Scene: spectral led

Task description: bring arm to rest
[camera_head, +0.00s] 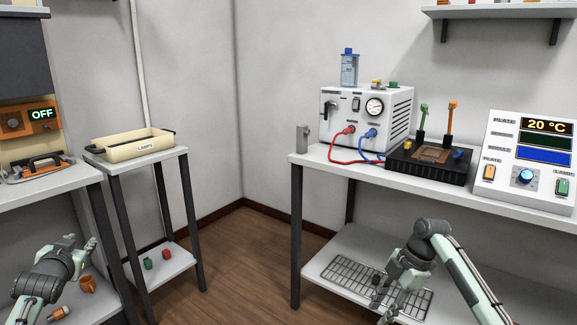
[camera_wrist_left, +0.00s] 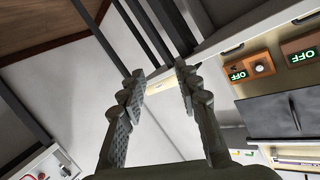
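My left arm comes in at the lower left of the head view, and its gripper (camera_head: 80,243) is raised in front of the left bench. In the left wrist view the two fingers (camera_wrist_left: 158,80) stand apart with nothing between them. My right arm comes in at the lower right of the head view. Its gripper (camera_head: 383,298) hangs down in front of the right table's lower shelf, over the wire rack in the picture. Its fingers are small and dark, so I cannot tell whether they are open.
The right table (camera_head: 305,158) bears a white power unit (camera_head: 345,118), a black block (camera_head: 432,165) and a display panel (camera_head: 505,150). A wire rack (camera_head: 345,276) lies on its lower shelf. Wooden floor (camera_head: 235,265) between is clear.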

